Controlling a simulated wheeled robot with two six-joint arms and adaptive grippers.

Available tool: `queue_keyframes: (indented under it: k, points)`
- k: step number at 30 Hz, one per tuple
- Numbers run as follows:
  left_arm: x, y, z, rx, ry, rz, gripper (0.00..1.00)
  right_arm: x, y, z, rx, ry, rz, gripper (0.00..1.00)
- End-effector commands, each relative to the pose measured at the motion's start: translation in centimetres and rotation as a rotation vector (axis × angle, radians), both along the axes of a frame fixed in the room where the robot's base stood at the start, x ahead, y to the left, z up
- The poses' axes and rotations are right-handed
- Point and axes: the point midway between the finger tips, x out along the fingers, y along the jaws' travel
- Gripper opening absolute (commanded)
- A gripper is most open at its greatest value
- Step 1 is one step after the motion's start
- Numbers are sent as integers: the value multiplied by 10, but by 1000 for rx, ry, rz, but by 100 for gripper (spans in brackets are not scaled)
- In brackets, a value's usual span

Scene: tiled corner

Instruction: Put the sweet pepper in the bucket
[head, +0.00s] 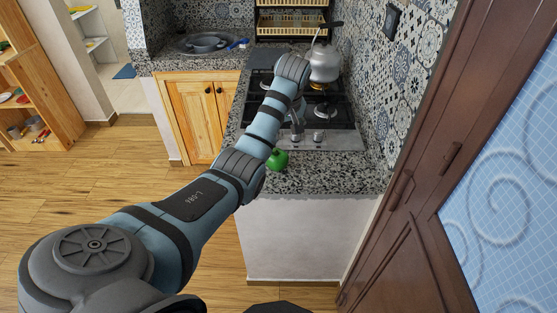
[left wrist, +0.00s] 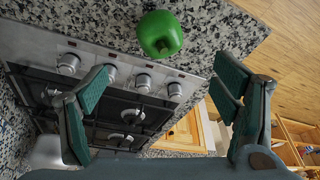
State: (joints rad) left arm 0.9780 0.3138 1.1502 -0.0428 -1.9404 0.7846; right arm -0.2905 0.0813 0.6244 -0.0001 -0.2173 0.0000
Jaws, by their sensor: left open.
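A green sweet pepper (head: 277,160) sits on the speckled granite counter (head: 335,180), near its front edge and just in front of the stove. In the left wrist view the pepper (left wrist: 160,34) is at the top middle, beyond the fingertips and apart from them. My left gripper (head: 297,130) hangs over the front of the stove, behind the pepper. In the left wrist view the left gripper (left wrist: 163,80) has its fingers wide apart with nothing between them. My right gripper is not in view. I cannot make out a bucket in either view.
A gas stove (head: 338,112) with knobs along its front lies under my left arm. A metal kettle (head: 325,64) stands on its back right burner. A sink (head: 205,44) holding bluish dishes is at the back left. A tiled wall and brown door (head: 410,220) bound the right side.

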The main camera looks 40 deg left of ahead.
Motion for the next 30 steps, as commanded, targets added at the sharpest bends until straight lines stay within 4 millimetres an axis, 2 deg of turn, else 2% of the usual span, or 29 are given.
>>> queue_keyframes:
  k: [6, 11, 18, 26, 30]
  points:
    - [6, 14, -57, 0, 6, 0, 81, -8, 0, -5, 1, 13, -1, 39]
    - [11, 18, -79, 1, 3, -2, 81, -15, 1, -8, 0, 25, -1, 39]
    - [20, 22, -123, 0, 2, -4, 81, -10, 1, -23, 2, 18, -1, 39]
    - [21, 24, -127, 1, 0, -5, 81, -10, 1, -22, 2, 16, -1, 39]
    - [21, 24, -126, 1, 0, -5, 59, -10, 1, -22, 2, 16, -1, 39]
